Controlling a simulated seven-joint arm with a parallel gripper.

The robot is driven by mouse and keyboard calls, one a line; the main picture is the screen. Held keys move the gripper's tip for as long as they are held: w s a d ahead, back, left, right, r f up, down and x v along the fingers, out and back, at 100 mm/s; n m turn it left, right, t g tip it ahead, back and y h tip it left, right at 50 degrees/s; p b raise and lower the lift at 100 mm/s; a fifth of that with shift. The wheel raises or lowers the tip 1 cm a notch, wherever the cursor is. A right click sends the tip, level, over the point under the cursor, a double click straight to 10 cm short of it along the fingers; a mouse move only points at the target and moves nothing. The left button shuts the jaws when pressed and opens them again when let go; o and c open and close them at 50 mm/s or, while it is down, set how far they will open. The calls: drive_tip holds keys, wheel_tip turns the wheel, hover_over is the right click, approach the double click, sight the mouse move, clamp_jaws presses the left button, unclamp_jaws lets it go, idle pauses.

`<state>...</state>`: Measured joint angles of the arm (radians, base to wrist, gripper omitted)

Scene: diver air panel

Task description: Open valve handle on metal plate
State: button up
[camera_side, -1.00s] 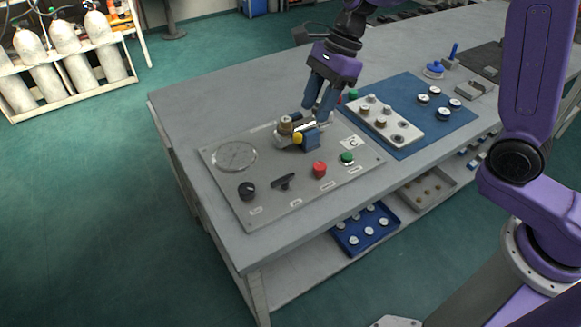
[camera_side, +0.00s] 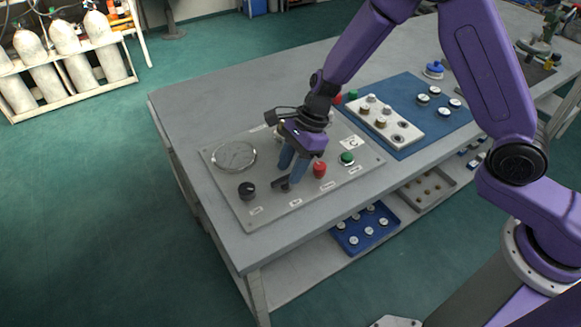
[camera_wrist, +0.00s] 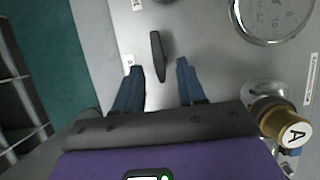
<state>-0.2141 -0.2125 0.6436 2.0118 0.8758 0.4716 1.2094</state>
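The grey metal plate (camera_side: 250,210) lies on the bench. A black bar-shaped handle (camera_side: 282,186) stands on it between a round black knob (camera_side: 246,190) and a red button (camera_side: 319,169). My gripper (camera_side: 286,177) points down over this handle. In the wrist view the handle (camera_wrist: 158,55) lies just ahead of and between my open fingers (camera_wrist: 160,70), with gaps on both sides. Whether a fingertip touches it I cannot tell. A brass-topped valve marked A (camera_wrist: 293,130) is at the right of the wrist view; my arm mostly hides it in the side view.
A round gauge (camera_side: 234,156) and a green button (camera_side: 347,158) are also on the plate. A blue mat (camera_side: 400,150) with a white block of fittings (camera_side: 383,121) lies beyond it. The plate's front margin is clear.

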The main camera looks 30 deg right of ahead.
drive_tip(key=shift+a+f, duration=0.15)
drive_tip(key=shift+f, duration=0.25)
clamp_jaws()
